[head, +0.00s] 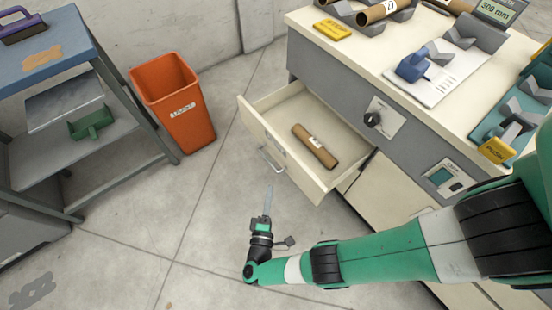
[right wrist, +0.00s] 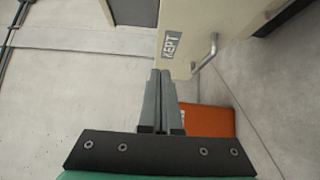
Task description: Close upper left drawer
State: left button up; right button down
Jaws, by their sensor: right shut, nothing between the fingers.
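The upper left drawer (head: 262,130) of the cream and grey cabinet is pulled open in the head view. A brown cardboard tube (head: 314,146) with a white label lies inside it. The drawer front has a metal bar handle (head: 271,160). My right gripper (head: 268,190) is shut and empty, in front of the drawer and apart from its handle in the picture. In the right wrist view my shut fingers (right wrist: 162,75) point toward the drawer front (right wrist: 185,25), which bears a "KEPT" label (right wrist: 173,44). Whether they touch it, I cannot tell. My left gripper is not in view.
An orange bin (head: 172,100) stands left of the drawer. A blue-topped shelf cart (head: 50,58) is at the far left. The cabinet top (head: 360,50) holds tubes, grey cradles and a yellow block (head: 332,30). The floor (head: 150,225) before the drawer is clear.

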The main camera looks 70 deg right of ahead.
jog(key=b, duration=0.1)
send_near(284, 148)
jog(key=w+d, duration=0.2)
jog(key=w, duration=0.2)
jog(key=d, duration=0.1)
jog(key=s+d, duration=0.2)
jog(key=shift+d+f, duration=0.25)
jog(key=shift+d, duration=0.1)
